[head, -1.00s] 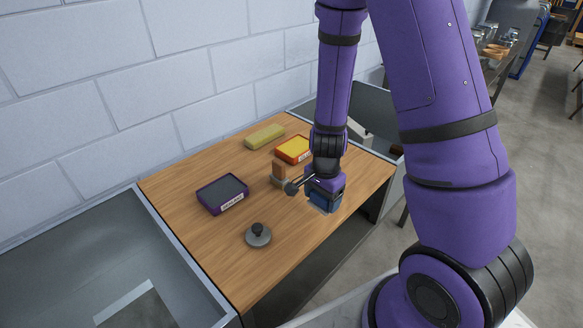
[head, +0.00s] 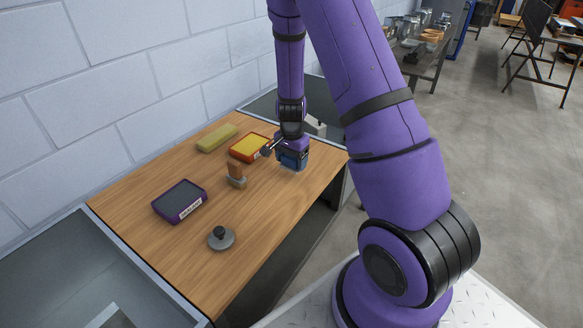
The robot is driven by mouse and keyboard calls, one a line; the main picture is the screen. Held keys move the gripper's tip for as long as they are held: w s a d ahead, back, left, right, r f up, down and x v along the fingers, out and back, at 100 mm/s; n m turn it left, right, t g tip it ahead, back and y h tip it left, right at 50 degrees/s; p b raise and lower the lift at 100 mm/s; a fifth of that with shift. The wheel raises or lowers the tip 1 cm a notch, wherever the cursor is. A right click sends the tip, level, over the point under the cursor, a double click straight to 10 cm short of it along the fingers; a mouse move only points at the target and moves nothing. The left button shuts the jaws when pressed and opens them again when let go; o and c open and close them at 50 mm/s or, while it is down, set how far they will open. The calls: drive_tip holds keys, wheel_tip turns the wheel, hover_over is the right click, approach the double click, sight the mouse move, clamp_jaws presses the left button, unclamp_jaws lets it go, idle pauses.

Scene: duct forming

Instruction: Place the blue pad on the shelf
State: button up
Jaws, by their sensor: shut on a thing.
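The blue pad (head: 292,162) shows as a small blue block under my gripper (head: 292,152), near the right edge of the wooden tabletop (head: 265,215). My gripper points down and is shut on the pad. The pad appears to be just above the tabletop, though the gap is hard to judge. The fingers are small and mostly hidden. I cannot pick out a shelf in this view.
Left of my gripper are an orange tray with a yellow pad (head: 250,147), a wooden-handled stamp (head: 236,176), a yellow-green block (head: 217,138), a purple-framed dark pad (head: 180,201) and a grey knobbed disc (head: 221,238). A block wall (head: 130,90) stands behind. Grey bins flank the table.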

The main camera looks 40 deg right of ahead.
sight(292, 167)
drive_tip(key=shift+w+d+f, duration=0.15)
drive_tip(key=shift+f, duration=1.65)
drive_tip(key=shift+f, duration=0.15)
drive_tip(key=o, duration=0.9)
